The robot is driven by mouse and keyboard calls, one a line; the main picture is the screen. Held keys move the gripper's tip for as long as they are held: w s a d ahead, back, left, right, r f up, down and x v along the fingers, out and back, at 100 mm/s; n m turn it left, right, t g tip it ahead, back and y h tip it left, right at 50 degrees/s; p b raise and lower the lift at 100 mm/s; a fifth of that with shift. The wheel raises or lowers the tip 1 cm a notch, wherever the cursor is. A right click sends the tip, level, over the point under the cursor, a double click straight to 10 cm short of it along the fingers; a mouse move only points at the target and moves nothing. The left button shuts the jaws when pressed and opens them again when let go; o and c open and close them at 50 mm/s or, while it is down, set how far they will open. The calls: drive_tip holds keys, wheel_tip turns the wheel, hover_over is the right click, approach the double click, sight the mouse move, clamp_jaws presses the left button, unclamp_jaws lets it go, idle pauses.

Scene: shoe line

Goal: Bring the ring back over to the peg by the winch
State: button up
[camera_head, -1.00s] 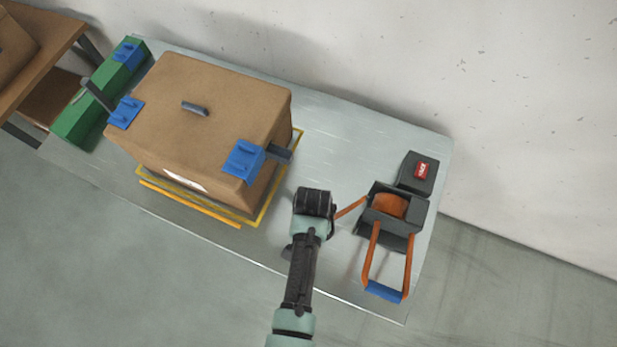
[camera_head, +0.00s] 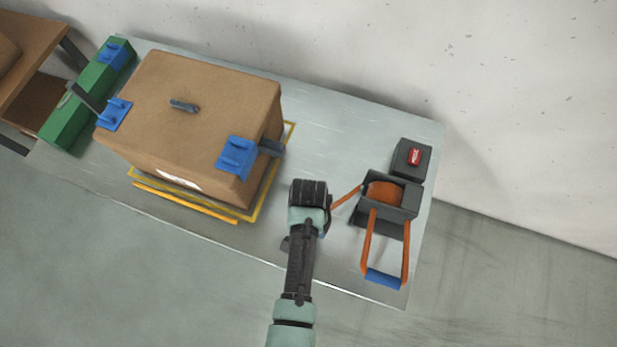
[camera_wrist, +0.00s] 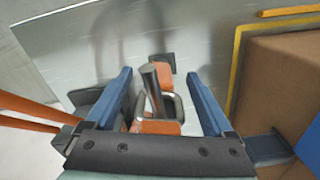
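My gripper (camera_wrist: 163,100) is open, its two blue fingers standing wide apart in the wrist view. Between them are a grey metal ring (camera_wrist: 178,108) on an orange strap (camera_wrist: 160,127) and a dark upright peg (camera_wrist: 150,76). Neither finger visibly touches the ring. I cannot tell whether the ring is around the peg or beside it. In the head view my arm end covers the ring and peg. The dark winch (camera_head: 399,196) stands just right of it, with an orange strap (camera_head: 346,197) running from its drum toward my gripper.
A large cardboard box (camera_head: 190,125) with blue clamps stands left of my gripper, inside a yellow outline. The winch's orange handle with blue grip (camera_head: 383,279) reaches toward the table's front edge. A dark box with a red button (camera_head: 414,156) sits behind the winch.

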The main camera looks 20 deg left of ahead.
wheel_tip(320, 180, up, 13)
drive_tip(key=shift+f+b, duration=0.1)
drive_tip(key=shift+b, duration=0.55)
drive_tip(key=w+r+n+t+y+b, duration=0.1)
drive_tip(key=w+r+t+b, duration=0.2)
drive_tip(key=w+r+t, duration=1.1)
drive_tip(key=w+d+r+b, duration=0.1)
drive_tip(key=w+r, duration=0.3)
drive_tip(key=r, duration=0.3)
drive_tip(key=w+d+r, duration=0.1)
drive_tip(key=w+r, duration=0.2)
drive_tip(key=r, duration=0.5)
drive_tip(key=s+d+r+n+t+b, duration=0.25)
drive_tip(key=r+t, duration=0.45)
drive_tip(key=r, duration=1.1)
drive_tip(key=s+d+r+t+h, duration=0.1)
drive_tip(key=s+d+r+t, duration=0.1)
drive_tip(key=s+r+t, duration=0.4)
drive_tip(key=s+r, duration=0.5)
drive_tip(key=r, duration=0.2)
drive_tip(key=shift+s+r+b, duration=0.15)
drive_tip(key=shift+r+b, duration=0.05)
drive_tip(key=shift+b, duration=0.15)
drive_tip(key=shift+f, duration=0.15)
